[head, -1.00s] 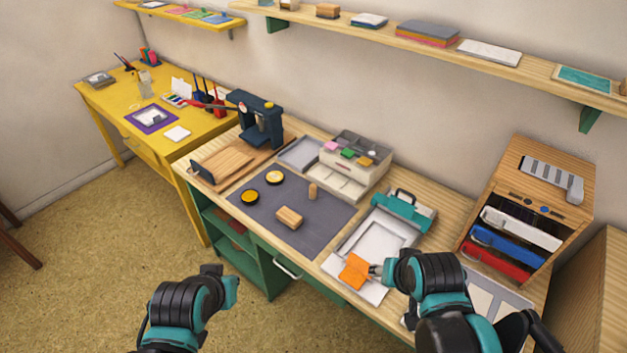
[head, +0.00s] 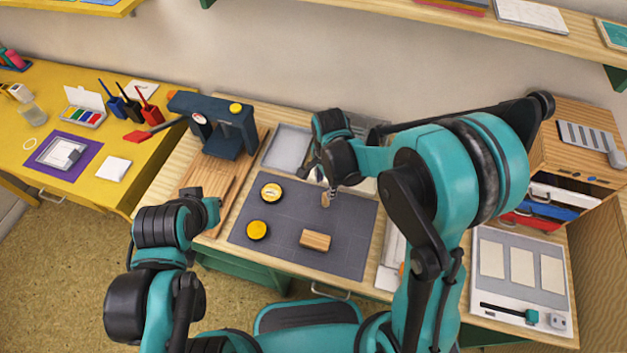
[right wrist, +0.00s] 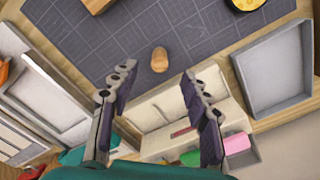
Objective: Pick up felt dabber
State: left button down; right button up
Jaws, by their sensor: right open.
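The felt dabber, a small wooden peg with a rounded top, stands on the grey mat (head: 355,240). In the head view the dabber (head: 325,200) is partly hidden by my right gripper (head: 327,184), which is just above and behind it. In the right wrist view the dabber (right wrist: 159,61) lies ahead of and between the spread fingers of the gripper (right wrist: 160,80), apart from both. The right gripper is open and empty. My left gripper (head: 212,205) is at the left, near the table's front edge; its fingers are too unclear to read.
A grey tray (head: 287,147) and a blue press (head: 215,125) stand behind and left. In the right wrist view, a compartment box (right wrist: 185,115) lies beneath the fingers.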

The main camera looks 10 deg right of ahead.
aim_at(325, 195)
jog(key=shift+w+a+f, duration=0.15)
jog(key=shift+f, duration=0.1)
jog(key=f, duration=0.1)
jog(key=f+b, duration=0.1)
jog(key=shift+d+f, duration=0.2)
jog(key=shift+f, duration=0.1)
jog(key=f+b, duration=0.1)
jog(key=f, duration=0.2)
jog(key=f+b, duration=0.1)
jog(key=f, duration=0.1)
jog(key=shift+w+d+b, duration=0.1)
jog(key=shift+d+b, duration=0.2)
jog(key=shift+d, duration=0.05)
jog(key=shift+r, duration=0.1)
jog(key=c, duration=1.1)
